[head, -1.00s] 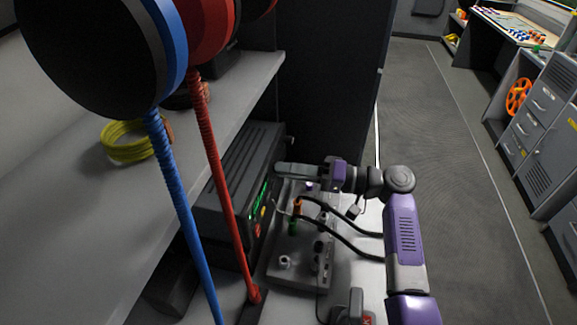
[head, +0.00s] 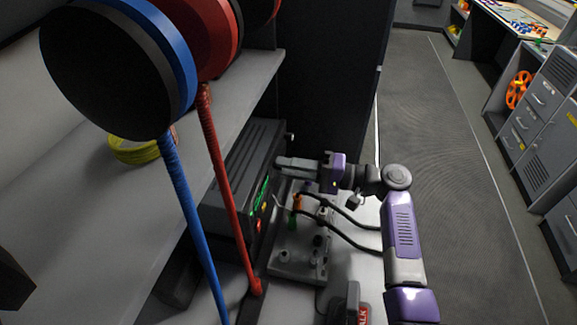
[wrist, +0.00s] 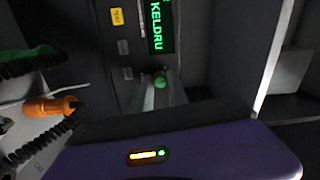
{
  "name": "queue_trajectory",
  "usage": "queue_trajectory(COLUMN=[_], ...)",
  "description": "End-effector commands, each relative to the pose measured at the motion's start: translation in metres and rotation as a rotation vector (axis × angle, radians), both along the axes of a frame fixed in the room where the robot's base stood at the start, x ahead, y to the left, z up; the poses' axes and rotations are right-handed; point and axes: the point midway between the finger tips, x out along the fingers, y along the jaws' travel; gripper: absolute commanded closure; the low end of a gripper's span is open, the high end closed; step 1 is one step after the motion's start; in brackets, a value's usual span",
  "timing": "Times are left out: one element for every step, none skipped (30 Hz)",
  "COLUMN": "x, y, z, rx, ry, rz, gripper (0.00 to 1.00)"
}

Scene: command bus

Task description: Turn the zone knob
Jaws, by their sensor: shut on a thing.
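The dark radio unit (head: 238,165) stands under the shelf in the head view, its lit front facing right. In the wrist view its panel shows a green display (wrist: 160,27) with the letters "KELDRU". A small round green knob (wrist: 160,81), seemingly the zone knob, is below the display. My gripper (head: 279,163) reaches left to the far part of the panel. In the wrist view my gripper's fingers (wrist: 160,92) are shut on the green knob. The fingers hide the knob in the head view.
Black cables arch beside my arm, with an orange plug (wrist: 48,106) near the panel. A grey socket box (head: 298,262) sits in front of the radio. The aisle floor (head: 435,150) at right is clear.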

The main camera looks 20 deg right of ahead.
Motion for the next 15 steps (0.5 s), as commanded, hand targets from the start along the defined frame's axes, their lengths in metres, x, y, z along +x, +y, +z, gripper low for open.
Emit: queue_trajectory(x=[-0.0001, -0.0002, -0.0002, -0.0002, -0.0002, -0.0001, -0.0001, -0.0001, -0.0001, -0.0001, -0.0001, 0.0000, 0.0000, 0.0000, -0.0001], y=[-0.0010, -0.0011, -0.0011, -0.0011, -0.0011, -0.0010, -0.0009, -0.0009, -0.0008, -0.0006, -0.0006, -0.0006, -0.0005, -0.0005, -0.0006], z=[-0.0010, -0.0010, -0.0010, -0.0010, -0.0010, -0.0009, -0.0009, -0.0008, -0.0007, -0.0006, -0.0005, -0.0005, -0.0004, -0.0004, -0.0004], rx=[0.000, 0.000, 0.000, 0.000, -0.001, -0.001, -0.001, -0.001, -0.001, -0.001, -0.001, -0.001, -0.001, -0.001, 0.000], ry=[0.001, 0.001, 0.001, 0.001, 0.000, 0.000, 0.000, 0.000, 0.000, 0.000, 0.000, 0.000, 0.000, 0.000, -0.001], rz=[-0.002, -0.002, -0.002, -0.002, -0.002, -0.002, -0.002, -0.002, -0.002, -0.002, -0.002, -0.001, -0.001, -0.001, -0.001], gripper=[1.00, 1.00, 1.00, 0.74, 0.68, 0.60, 0.58, 0.58, 0.58, 0.58, 0.58, 0.58, 0.58, 0.58, 0.58])
